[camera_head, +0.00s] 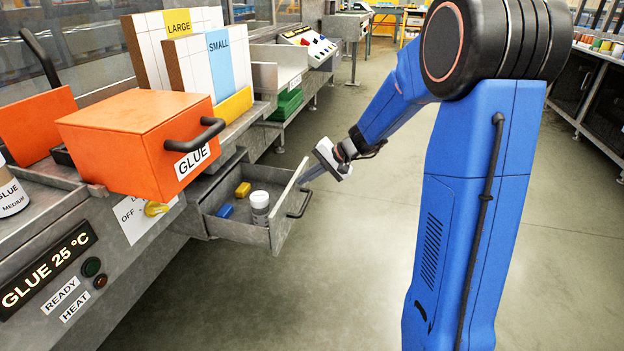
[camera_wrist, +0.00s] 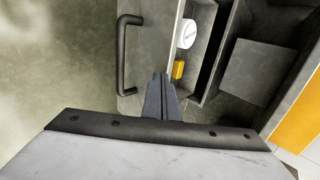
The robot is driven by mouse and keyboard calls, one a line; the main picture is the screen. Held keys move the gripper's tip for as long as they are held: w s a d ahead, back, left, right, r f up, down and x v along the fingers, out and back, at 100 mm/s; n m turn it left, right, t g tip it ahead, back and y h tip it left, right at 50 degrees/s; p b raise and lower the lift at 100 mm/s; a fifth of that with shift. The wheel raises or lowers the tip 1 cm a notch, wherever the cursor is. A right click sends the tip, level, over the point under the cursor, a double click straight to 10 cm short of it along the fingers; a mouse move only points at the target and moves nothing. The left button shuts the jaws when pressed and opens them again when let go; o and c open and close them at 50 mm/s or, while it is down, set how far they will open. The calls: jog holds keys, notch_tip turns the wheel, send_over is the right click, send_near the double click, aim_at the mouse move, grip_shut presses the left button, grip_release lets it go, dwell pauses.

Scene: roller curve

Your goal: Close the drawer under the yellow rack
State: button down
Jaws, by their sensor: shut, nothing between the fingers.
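The grey drawer (camera_head: 240,232) stands pulled out under the bench, below the yellow rack (camera_head: 233,104). Inside it are a blue block (camera_head: 225,210), a yellow block (camera_head: 243,189) and a white-lidded jar (camera_head: 260,207). Its black handle (camera_head: 302,203) is on the front panel. My gripper (camera_head: 305,178) is shut and empty, close to the far upper end of the drawer front. In the wrist view the shut fingers (camera_wrist: 160,92) lie over the drawer front, beside the handle (camera_wrist: 124,55). I cannot tell whether they touch the panel.
An orange GLUE box (camera_head: 140,138) with a black handle sits on the bench above and left of the drawer. LARGE and SMALL panels stand in the rack. The floor (camera_head: 330,270) in front of the drawer is clear.

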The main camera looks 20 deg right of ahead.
jog(key=shift+a, duration=0.1)
dwell(0.3)
jog(key=w+a, duration=0.7)
jog(key=a, duration=0.2)
jog(key=w+a, duration=0.7)
jog(key=a, duration=0.3)
jog(key=shift+r, duration=0.1)
